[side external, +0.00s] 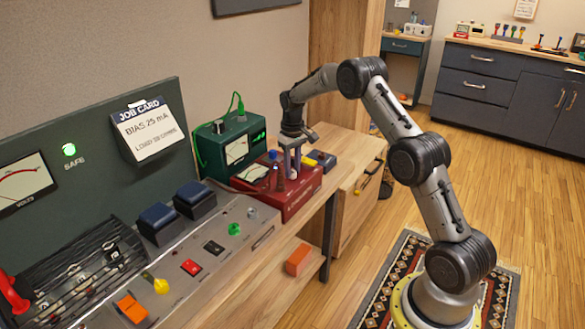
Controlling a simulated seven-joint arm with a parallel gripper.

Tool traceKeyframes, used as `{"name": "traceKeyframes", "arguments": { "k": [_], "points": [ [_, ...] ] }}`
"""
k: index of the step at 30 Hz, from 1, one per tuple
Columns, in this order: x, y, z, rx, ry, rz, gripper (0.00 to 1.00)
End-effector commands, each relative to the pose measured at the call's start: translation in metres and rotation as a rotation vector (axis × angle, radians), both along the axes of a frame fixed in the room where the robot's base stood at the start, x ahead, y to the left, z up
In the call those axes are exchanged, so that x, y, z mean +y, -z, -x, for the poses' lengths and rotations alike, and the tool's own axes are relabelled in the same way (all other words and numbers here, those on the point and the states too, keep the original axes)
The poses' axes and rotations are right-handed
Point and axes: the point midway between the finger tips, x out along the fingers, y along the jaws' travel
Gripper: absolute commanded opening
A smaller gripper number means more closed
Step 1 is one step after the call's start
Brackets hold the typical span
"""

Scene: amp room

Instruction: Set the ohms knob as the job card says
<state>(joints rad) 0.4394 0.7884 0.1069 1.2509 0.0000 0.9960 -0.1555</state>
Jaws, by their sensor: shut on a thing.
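The job card (150,136) is fixed to the dark green panel at left. Its upper line reads "BIAS 25 mA". The lower line starts with "LOAD" and appears to end in "OHMS", but its number is too small to read. A red box (303,201) stands at the far end of the bench, with a meter on its left part. My gripper (292,170) points down over the top of the red box, its fingers shut on what appears to be the ohms knob. The fingers hide the knob, and I cannot read its setting.
A green instrument (212,161) with a lit display and green cable stands behind the red box. Blue and red posts (278,172) rise close left of my fingers. A yellow-and-dark tool (318,160) lies to the right. The sloped grey console (215,230) carries switches in front.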

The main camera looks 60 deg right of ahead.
Motion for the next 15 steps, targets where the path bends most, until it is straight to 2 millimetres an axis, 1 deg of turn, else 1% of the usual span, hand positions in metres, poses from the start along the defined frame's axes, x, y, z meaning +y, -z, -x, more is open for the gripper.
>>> {"name": "traceKeyframes", "arguments": {
  "k": [6, 15],
  "points": [
    [-0.0003, -0.0012, -0.0006, -0.003, 0.199, 0.001, 0.00],
    [-0.0003, -0.0014, -0.0007, -0.003, 0.432, 0.001, 0.00]
  ]
}}
